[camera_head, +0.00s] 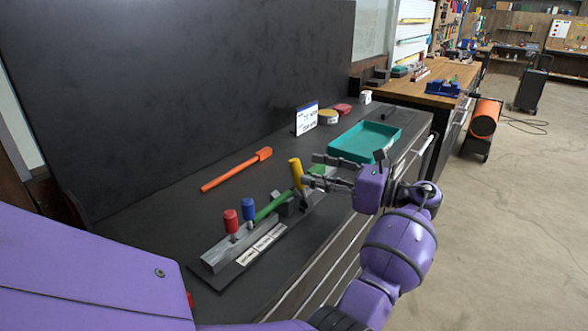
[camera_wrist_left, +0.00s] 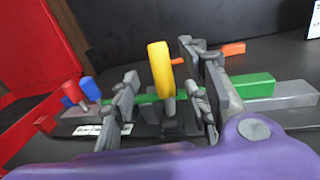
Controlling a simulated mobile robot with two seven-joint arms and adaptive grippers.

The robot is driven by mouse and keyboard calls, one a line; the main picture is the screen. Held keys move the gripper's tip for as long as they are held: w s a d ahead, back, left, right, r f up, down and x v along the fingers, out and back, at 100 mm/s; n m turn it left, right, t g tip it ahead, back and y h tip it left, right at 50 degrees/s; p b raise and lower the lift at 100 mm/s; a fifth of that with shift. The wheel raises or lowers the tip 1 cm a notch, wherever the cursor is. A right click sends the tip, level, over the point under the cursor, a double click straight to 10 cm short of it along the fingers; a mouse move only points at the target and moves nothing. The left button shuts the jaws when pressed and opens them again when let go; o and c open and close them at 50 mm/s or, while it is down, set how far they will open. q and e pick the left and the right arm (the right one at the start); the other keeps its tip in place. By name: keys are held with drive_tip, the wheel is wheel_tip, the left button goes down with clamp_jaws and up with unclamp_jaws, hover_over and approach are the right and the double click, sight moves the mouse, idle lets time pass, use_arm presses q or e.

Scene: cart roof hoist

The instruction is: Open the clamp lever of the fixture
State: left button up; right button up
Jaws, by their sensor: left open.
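The fixture (camera_head: 219,256) is a long grey block on the dark bench, with a green bar (camera_head: 273,205) lying along it. Its clamp lever (camera_head: 296,172) has a yellow grip and stands up near the bar, leaning slightly. A red knob (camera_head: 231,220) and a blue knob (camera_head: 249,208) stand at the near end. My left gripper (camera_head: 312,171) is open at the lever. In the left wrist view the yellow lever (camera_wrist_left: 160,68) stands between the parted fingers (camera_wrist_left: 157,82), with gaps on both sides. My right gripper is not in view.
An orange bar tool (camera_head: 235,171) lies behind the fixture. A teal tray (camera_head: 364,142) sits farther right, beyond my left gripper. A white sign (camera_head: 306,119) and small tins stand at the back. A dark panel (camera_head: 190,80) rises behind the bench.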

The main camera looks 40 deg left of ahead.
sight(303, 172)
use_arm(q)
drive_tip(key=shift+p+x, duration=0.35)
drive_tip(key=shift+x, duration=2.35)
clamp_jaws()
